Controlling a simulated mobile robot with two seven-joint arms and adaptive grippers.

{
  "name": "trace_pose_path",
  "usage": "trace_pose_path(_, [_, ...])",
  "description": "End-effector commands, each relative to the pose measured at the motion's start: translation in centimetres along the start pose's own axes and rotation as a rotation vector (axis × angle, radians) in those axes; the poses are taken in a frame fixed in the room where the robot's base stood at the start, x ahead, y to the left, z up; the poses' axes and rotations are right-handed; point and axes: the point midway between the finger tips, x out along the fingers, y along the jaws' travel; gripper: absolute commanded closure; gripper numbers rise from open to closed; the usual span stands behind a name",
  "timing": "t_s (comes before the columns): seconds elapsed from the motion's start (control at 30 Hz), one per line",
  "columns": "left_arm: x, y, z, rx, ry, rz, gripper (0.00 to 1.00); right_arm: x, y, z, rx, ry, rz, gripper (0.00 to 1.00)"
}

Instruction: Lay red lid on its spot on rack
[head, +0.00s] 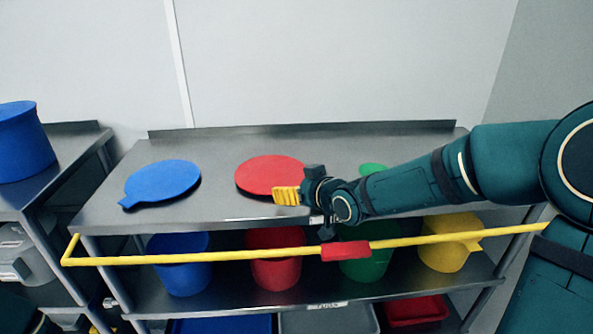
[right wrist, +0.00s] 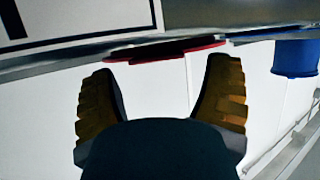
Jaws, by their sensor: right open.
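The red lid (head: 268,173) is a flat disc lying on the steel rack top (head: 225,206), between a blue lid and a green lid. My right gripper (head: 286,196) is at the lid's near right edge, with its yellow fingers pointing left. In the right wrist view the two fingers (right wrist: 162,90) are apart with nothing between them, and the red lid (right wrist: 165,49) shows edge-on beyond the tips. Any spot marking under the lid is hidden. Part of my left arm shows at the bottom left corner; its gripper is not clear there.
A blue lid (head: 163,182) lies left, a green lid (head: 372,169) is partly behind my arm. A yellow bar with a red grip (head: 345,251) crosses in front. Blue, red, green and yellow buckets stand on the shelf below. A blue bucket (head: 22,143) stands on the left table.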

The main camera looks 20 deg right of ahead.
Motion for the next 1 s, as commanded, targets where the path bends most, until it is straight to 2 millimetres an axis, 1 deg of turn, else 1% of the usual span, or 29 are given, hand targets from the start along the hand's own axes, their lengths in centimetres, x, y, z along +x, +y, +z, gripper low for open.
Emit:
trace_pose_path(0.2, [0.0,0.0,0.0,0.0,0.0,0.0,0.22,-1.7,0.1,-4.2,-0.005,0.008,0.004,0.22])
trace_pose_path(0.33, [0.0,0.0,0.0,0.0,0.0,0.0,0.22,-2.5,0.1,-6.2,-0.005,0.006,0.003,0.22])
trace_pose_path(0.63, [0.0,0.0,0.0,0.0,0.0,0.0,0.22,-3.2,-0.1,-7.8,-0.003,0.001,-0.001,0.22])
trace_pose_path(1.0, [0.0,0.0,0.0,0.0,0.0,0.0,0.22,-3.4,0.0,-8.2,-0.001,0.001,0.001,0.22])
